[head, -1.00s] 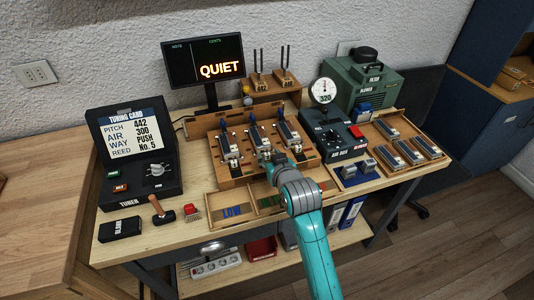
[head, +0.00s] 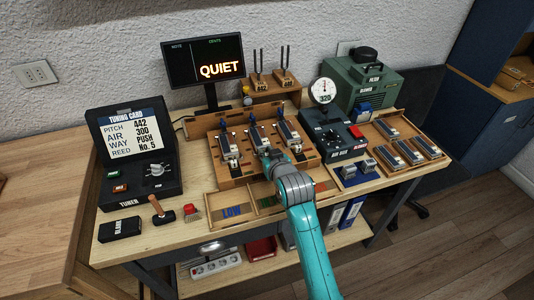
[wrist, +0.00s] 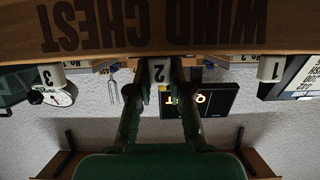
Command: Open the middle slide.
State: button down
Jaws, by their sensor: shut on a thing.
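The wooden wind chest (head: 236,179) stands in the middle of the bench with three metal reed units on top. In the wrist view its lettered front (wrist: 150,32) appears upside down. The middle slide's pale end, marked 2 (wrist: 159,72), sits between my fingers. My gripper (wrist: 158,88) is shut on it, one finger on each side. In the head view my gripper (head: 270,157) is at the front of the chest's middle, and my arm hides the slide there. The slide ends marked 3 (wrist: 54,76) and 1 (wrist: 270,68) flank it, clear of my fingers.
A tuner (head: 140,180) stands left and the air box (head: 335,132) right. A tray with reed blocks (head: 408,150) lies further right. A mallet (head: 160,210), a red-topped brush and the LOW tray (head: 232,211) lie in front. The monitor reads QUIET (head: 203,60).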

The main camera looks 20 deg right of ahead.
jog(key=shift+s+f, duration=0.1)
jog(key=shift+s, duration=1.85)
jog(key=c, duration=1)
grip_release()
jog(key=shift+c, duration=0.2)
jog(key=shift+s, duration=0.15)
jog(key=v, duration=1.2)
